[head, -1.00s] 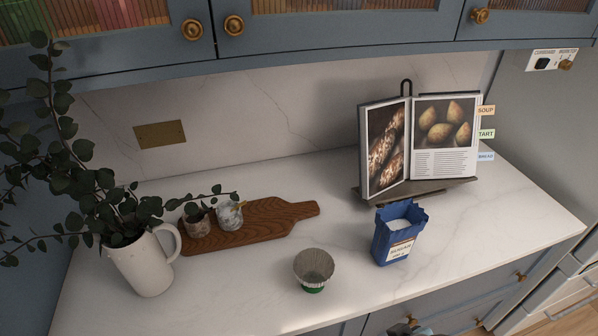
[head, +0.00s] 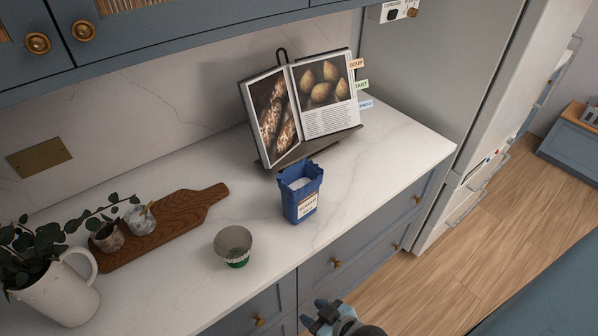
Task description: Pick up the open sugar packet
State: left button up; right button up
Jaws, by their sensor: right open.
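The open sugar packet (head: 300,196) is blue with a pale label and a jagged open top showing white contents. It stands upright on the white marble counter (head: 390,160), in front of the cookbook stand. My right gripper (head: 318,316) shows at the bottom of the head view, in front of the counter's front edge. It is open and empty, apart from the packet and nearer to me. My left gripper is not in view.
An open cookbook (head: 325,95) leans on a dark stand (head: 330,146) behind the packet. A wooden board (head: 180,218) holds two small cups. A white jug (head: 60,298) with leafy stems is at far left. Counter right of the packet is clear.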

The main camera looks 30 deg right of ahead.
aim_at(299, 184)
jog(key=k+z, duration=0.25)
jog(key=z, duration=0.15)
jog(key=k+l+z, duration=0.1)
jog(key=k+z, duration=0.25)
jog(key=i, duration=0.1)
